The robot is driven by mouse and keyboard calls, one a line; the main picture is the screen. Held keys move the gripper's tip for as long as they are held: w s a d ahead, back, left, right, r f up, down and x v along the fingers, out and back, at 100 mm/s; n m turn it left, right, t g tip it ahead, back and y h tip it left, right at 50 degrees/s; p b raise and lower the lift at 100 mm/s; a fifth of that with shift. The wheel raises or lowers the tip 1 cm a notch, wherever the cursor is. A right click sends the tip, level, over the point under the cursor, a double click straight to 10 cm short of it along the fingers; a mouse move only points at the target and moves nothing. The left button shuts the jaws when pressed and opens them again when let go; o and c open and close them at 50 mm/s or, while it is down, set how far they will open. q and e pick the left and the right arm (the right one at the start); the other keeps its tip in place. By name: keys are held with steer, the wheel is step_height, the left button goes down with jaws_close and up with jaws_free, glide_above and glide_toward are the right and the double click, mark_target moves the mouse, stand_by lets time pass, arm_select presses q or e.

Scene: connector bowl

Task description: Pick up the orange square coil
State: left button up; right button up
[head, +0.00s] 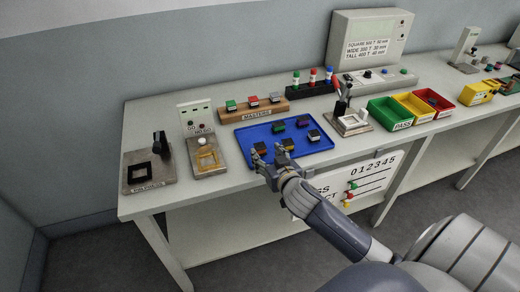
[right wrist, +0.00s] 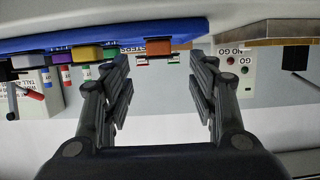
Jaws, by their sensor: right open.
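The orange square coil (head: 261,148) sits at the near left part of the blue tray (head: 247,134), partly hidden by my right gripper in the head view. In the upside-down right wrist view the orange coil (right wrist: 158,47) shows between and beyond the fingertips. My right gripper (head: 269,154) is open and empty, at the tray's near edge. Its two fingers (right wrist: 160,75) stand apart in the right wrist view, with a gap to the coil. My left gripper is not in view.
A yellow coil (head: 288,143) and a grey coil (head: 314,135) lie right of the orange one, with other coils behind. A gauge fixture (head: 207,160) stands left of the tray. A black-handled fixture (head: 350,124) and bins (head: 390,112) stand right.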

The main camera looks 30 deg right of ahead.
mark_target(261, 147)
steer(key=shift+p+x, duration=0.5)
steer(key=shift+x, duration=2.5)
steer(key=shift+s, duration=0.1)
steer(key=c, duration=1.1)
